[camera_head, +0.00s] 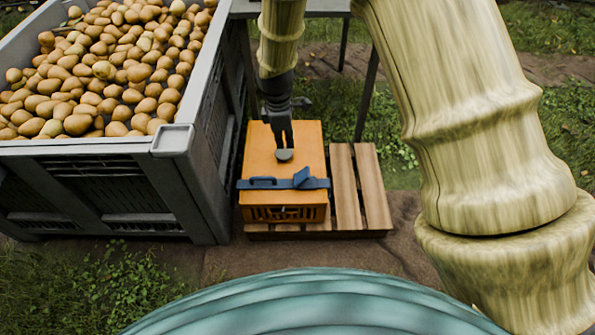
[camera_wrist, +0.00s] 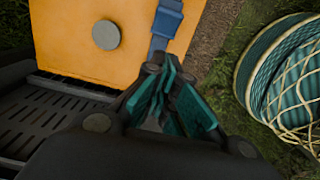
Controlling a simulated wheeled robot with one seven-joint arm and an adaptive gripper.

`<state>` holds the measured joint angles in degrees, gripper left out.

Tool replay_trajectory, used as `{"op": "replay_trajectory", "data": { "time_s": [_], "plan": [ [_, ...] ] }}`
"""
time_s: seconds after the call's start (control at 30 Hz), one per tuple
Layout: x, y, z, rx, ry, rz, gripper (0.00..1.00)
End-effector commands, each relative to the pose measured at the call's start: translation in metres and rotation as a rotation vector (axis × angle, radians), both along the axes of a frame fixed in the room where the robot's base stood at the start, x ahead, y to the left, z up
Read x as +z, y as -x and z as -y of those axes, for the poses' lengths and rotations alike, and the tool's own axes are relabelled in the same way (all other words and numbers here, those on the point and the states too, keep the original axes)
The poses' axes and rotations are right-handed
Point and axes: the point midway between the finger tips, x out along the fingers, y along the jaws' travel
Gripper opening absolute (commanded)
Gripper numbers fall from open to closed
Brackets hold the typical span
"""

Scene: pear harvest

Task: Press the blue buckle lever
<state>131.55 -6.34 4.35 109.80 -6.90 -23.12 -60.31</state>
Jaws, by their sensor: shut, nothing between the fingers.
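An orange box (camera_head: 262,140) sits on a wooden pallet, with a dark blue strap (camera_head: 255,184) across its near side. The blue buckle lever (camera_head: 302,178) sits on the strap right of its middle and looks tilted up. In the wrist view a blue buckle part (camera_wrist: 168,18) shows at the top, on the strap. My gripper (camera_head: 287,146) is shut and empty, pointing down over the box beside a grey round disc (camera_head: 284,155) on the lid. In the wrist view the closed fingers (camera_wrist: 160,68) overlap the strap's lower part; whether they touch it is unclear.
A large grey bin (camera_head: 175,140) full of pears (camera_head: 105,70) stands close on the left. Bare slats of the pallet (camera_head: 362,190) lie right of the box. Grey table legs (camera_head: 367,95) stand behind. Brown ground and grass lie in front and to the right.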

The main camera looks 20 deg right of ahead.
Motion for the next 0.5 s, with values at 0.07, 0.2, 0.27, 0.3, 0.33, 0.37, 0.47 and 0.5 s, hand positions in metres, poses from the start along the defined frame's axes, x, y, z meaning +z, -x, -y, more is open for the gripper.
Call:
{"op": "replay_trajectory", "data": {
  "time_s": [0.07, 0.2, 0.27, 0.3, 0.33, 0.37, 0.47, 0.5],
  "plan": [
    [0.001, 0.000, 0.000, 0.001, 0.000, 0.000, 0.00],
    [0.000, 0.000, 0.000, 0.000, 0.000, -0.001, 0.00],
    [0.000, 0.000, 0.000, 0.000, 0.000, -0.001, 0.00],
    [-0.001, 0.000, 0.000, 0.000, 0.000, -0.001, 0.00],
    [-0.002, 0.000, 0.000, -0.001, 0.000, -0.001, 0.00],
    [-0.003, 0.000, 0.000, -0.001, 0.000, -0.001, 0.00],
    [-0.012, 0.001, 0.001, -0.002, -0.001, -0.002, 0.00],
    [-0.017, 0.001, 0.001, -0.002, 0.000, -0.003, 0.00]
  ]
}}
